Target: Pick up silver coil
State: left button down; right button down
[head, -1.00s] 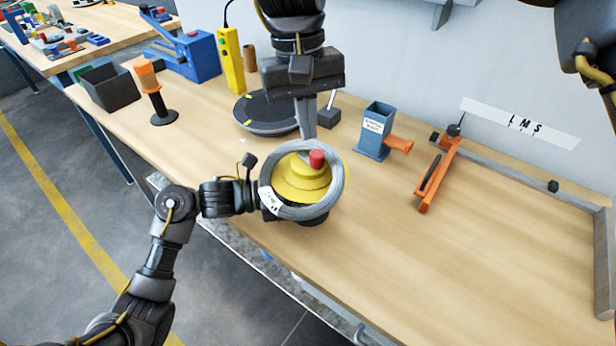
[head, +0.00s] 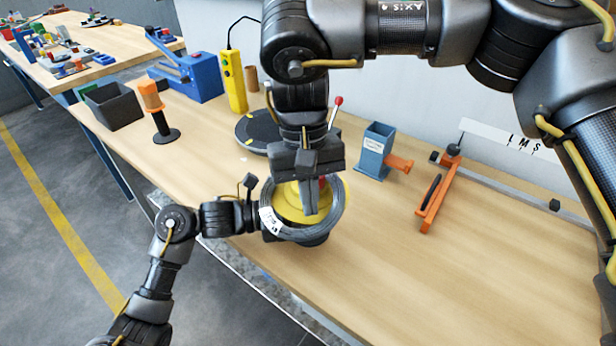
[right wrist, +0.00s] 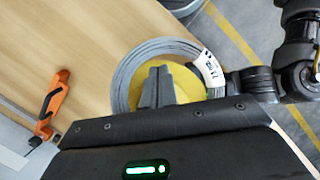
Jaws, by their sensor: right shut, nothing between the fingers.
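The silver coil (head: 337,222) is a ring of grey wire with a white label, around a stepped yellow hub (head: 288,203) near the table's front edge. In the right wrist view the coil (right wrist: 124,76) rings the yellow hub too. My right gripper (head: 310,208) points down over the hub, inside the ring's outline, its fingers together and empty. They hide part of the hub and its red knob (head: 323,183). My left gripper (head: 258,216) is at the coil's left side by the label; its fingertips are hidden, so I cannot tell whether they grip the wire.
Behind the coil are a black round turntable (head: 254,130), a blue holder (head: 374,152) and a yellow control box (head: 233,82). An orange-handled tool (head: 437,190) lies to the right. An orange-topped spindle (head: 158,112) stands at the left. The front right tabletop is clear.

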jog(key=shift+s+f, duration=0.1)
jog(key=shift+f, duration=0.4)
jog(key=shift+s+d, duration=0.2)
jog(key=shift+s, duration=0.4)
jog(key=shift+s+d, duration=0.2)
jog(key=shift+s, duration=0.35)
jog(key=shift+w, duration=0.1)
